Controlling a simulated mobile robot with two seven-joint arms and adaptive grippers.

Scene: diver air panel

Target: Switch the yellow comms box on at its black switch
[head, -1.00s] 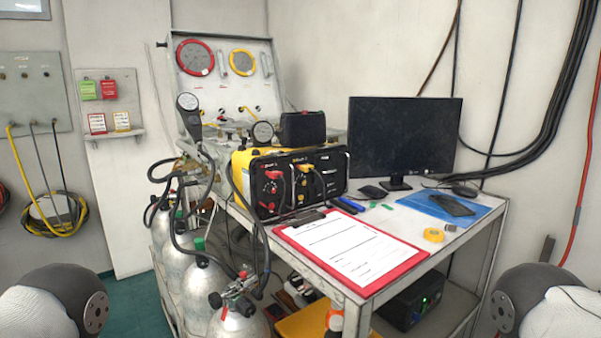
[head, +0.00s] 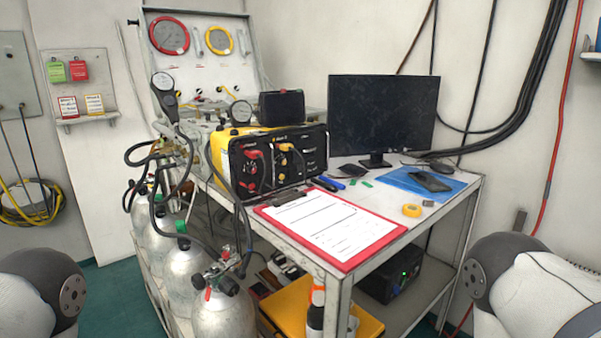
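The yellow comms box (head: 223,152) stands on the cart top, left of the monitor. Its black front panel (head: 312,158) faces me, with a red and a yellow connector and cables plugged in on its left half. Small controls show on the right half of the panel, but the black switch is too small to tell apart. A black case sits behind the box's top edge. Only the rounded links of my two arms show at the lower left and lower right. Neither gripper is in view.
A red clipboard (head: 373,246) with paper lies in front of the box. Gas cylinders (head: 228,315) with valves and hoses crowd the cart's left side. Green floor shows at lower left.

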